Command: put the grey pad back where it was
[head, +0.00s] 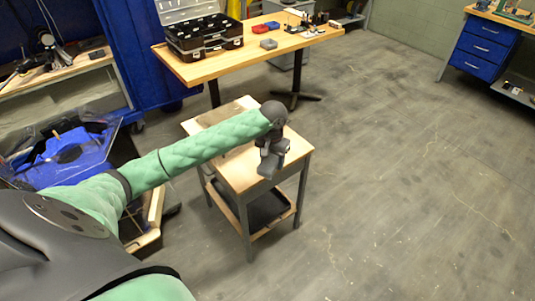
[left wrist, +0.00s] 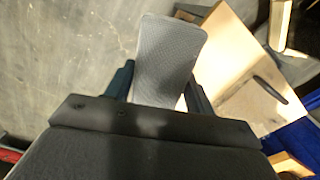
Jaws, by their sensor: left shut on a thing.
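The grey pad (left wrist: 168,50) is a flat, textured piece with rounded corners. In the left wrist view it stands out from between the two dark fingers of my left gripper (left wrist: 160,84), which is shut on it. In the head view my left gripper (head: 270,160) hangs over the right part of a small wooden-topped cart (head: 235,172). I cannot clearly tell the pad from the gripper there. In the left wrist view the cart top (left wrist: 226,62) lies behind and to the right of the pad. My right gripper is not in view.
A workbench (head: 205,69) behind the cart carries an open black case (head: 203,42), a red block (head: 260,28), a grey block (head: 268,44) and small parts. A blue drawer unit (head: 484,50) stands at the far right. The floor right of the cart is clear.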

